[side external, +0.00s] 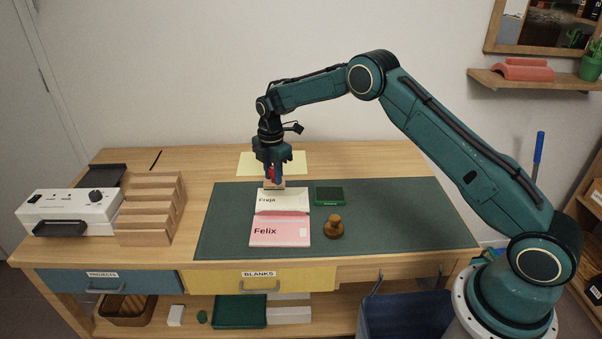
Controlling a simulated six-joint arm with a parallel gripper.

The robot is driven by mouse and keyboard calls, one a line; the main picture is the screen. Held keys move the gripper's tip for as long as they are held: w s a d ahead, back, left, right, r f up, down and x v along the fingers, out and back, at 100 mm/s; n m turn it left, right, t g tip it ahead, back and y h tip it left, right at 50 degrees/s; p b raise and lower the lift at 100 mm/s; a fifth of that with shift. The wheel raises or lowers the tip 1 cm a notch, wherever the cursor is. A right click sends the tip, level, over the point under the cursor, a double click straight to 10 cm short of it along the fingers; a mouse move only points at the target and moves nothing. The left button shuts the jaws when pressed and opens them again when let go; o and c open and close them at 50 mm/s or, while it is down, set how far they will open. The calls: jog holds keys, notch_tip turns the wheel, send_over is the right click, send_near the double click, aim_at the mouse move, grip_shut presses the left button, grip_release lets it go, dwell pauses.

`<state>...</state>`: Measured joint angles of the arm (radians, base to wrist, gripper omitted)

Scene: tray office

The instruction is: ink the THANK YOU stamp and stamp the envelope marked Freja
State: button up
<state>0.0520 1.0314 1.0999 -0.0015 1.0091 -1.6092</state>
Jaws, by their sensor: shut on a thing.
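My gripper (273,174) is shut on a stamp with a wooden block (274,184) and some red showing between the fingers. Its lettering cannot be read here. The stamp is at the back edge of the cream envelope marked Freja (283,201); I cannot tell whether it touches the paper. The pink envelope marked Felix (281,233) lies in front of Freja, their edges meeting or overlapping. A green ink pad (329,196) lies to the right of Freja. A brown wooden stamp with a round knob (333,227) stands on the mat to the right of Felix.
The dark green mat (415,220) is clear on its right side. A pale yellow sheet (295,160) lies behind it. A wooden rack (152,208) and a white machine (70,210) stand at the left. A blue bin (405,310) is below the front edge.

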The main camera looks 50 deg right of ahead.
aim_at(270, 183)
jog(key=shift+w+a, duration=0.2)
jog(key=shift+a, duration=0.3)
jog(key=shift+f, duration=0.15)
jog(key=shift+f, duration=2.85)
jog(key=shift+f, duration=0.6)
jog(key=shift+r, duration=3.55)
